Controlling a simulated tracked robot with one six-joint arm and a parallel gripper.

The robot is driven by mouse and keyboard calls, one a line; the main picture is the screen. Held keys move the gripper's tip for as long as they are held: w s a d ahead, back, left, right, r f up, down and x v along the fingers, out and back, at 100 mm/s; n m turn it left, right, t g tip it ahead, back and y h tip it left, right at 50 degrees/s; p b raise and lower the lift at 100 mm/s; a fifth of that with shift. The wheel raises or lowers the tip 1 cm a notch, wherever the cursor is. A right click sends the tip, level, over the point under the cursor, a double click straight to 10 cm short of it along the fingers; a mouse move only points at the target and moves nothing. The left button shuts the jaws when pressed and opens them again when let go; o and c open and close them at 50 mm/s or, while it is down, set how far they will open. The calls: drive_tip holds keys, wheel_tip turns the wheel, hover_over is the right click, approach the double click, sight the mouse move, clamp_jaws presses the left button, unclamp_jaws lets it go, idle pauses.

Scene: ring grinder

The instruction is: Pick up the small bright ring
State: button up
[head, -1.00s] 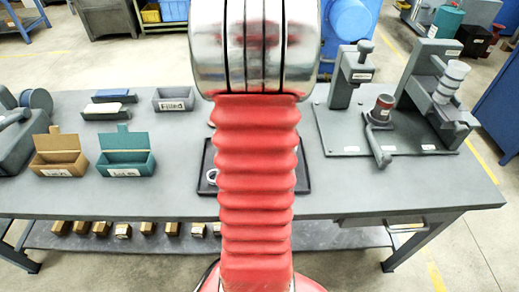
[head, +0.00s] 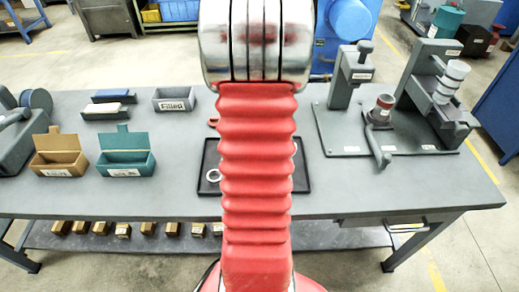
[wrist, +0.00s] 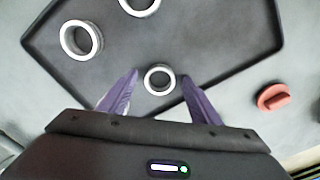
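A small bright ring (wrist: 147,79) lies flat on the dark tray (wrist: 210,50) in the wrist view. My gripper (wrist: 159,76) is open, its purple fingers on either side of this ring, with a gap to each; I cannot tell its height above the tray. A larger bright ring (wrist: 66,40) lies up and left, and another ring (wrist: 131,10) is cut by the top edge. In the head view my red arm hides the gripper and the tray's middle; one ring (head: 213,182) shows at the tray's left side (head: 204,160).
A red knob-like piece (wrist: 273,97) lies outside the tray in the wrist view. On the bench stand a brown box (head: 60,163), a teal box (head: 125,164) and a grey bin (head: 174,105) at left. A grey fixture (head: 390,115) stands at right.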

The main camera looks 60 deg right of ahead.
drive_tip(key=c, duration=1.1)
drive_tip(key=shift+r, duration=0.15)
wheel_tip(320, 180, up, 10)
idle(0.6)
